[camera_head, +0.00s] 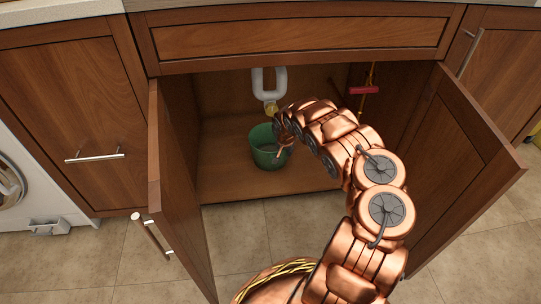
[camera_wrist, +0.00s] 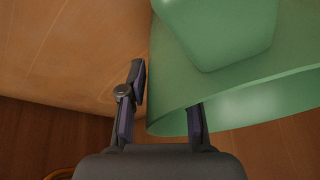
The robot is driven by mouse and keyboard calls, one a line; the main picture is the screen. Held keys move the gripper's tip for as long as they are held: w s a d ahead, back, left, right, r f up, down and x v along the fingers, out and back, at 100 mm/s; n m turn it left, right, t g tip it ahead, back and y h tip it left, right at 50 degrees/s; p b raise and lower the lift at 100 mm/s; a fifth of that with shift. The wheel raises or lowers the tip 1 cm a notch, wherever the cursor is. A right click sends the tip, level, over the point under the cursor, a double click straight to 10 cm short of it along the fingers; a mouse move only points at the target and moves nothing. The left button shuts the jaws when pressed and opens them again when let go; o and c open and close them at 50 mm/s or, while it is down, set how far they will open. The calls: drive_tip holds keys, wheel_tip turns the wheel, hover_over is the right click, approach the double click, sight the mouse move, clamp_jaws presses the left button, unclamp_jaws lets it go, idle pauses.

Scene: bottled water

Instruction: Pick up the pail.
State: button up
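The green pail (camera_head: 262,157) stands upright on the floor of the open cabinet under the sink. My gripper (camera_head: 284,148) is at the pail's right side, near its rim; the arm hides part of it. In the wrist view the pail (camera_wrist: 215,80) fills the upper right. My gripper (camera_wrist: 168,85) is open there, its fingers apart. The left finger is in full view beside the pail's edge. The tip of the right finger is hidden behind the pail's wall, so the edge lies between the fingers. I cannot tell whether either finger touches it.
A white drain pipe (camera_head: 268,82) hangs just above the pail. A red valve handle (camera_head: 364,90) is at the back right. The open left door (camera_head: 176,185) and right door (camera_head: 455,165) flank the opening. The cabinet floor (camera_head: 225,185) is clear in front.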

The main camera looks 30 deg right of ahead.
clamp_jaws()
idle(0.3)
idle(0.6)
